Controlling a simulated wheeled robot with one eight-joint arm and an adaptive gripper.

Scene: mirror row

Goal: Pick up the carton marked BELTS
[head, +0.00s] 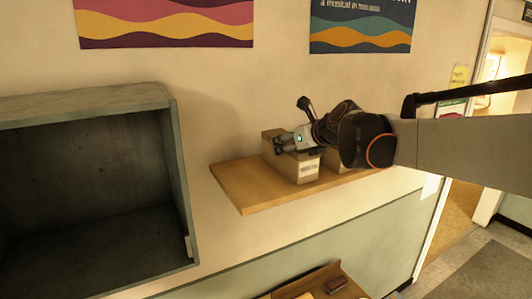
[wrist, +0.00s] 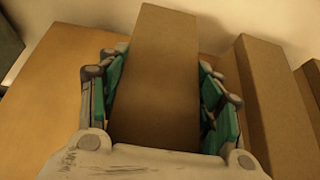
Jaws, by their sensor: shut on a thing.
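A brown carton (head: 306,171) with a small white label on its front stands on the wooden wall shelf (head: 238,185). The label's words are too small to read, so I cannot tell whether it says BELTS. My gripper (head: 286,143) is over this carton from above. In the wrist view my gripper (wrist: 165,100) has its teal-padded fingers on both sides of the carton (wrist: 160,70) and is shut on it. The carton appears to be still at the shelf's surface. Its label is hidden in the wrist view.
Another brown carton (wrist: 275,95) stands just right of the held one, with a narrow gap, and a further one (wrist: 314,80) shows at the right edge. A dark open cubby (head: 90,190) hangs on the left. The shelf's left end is bare.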

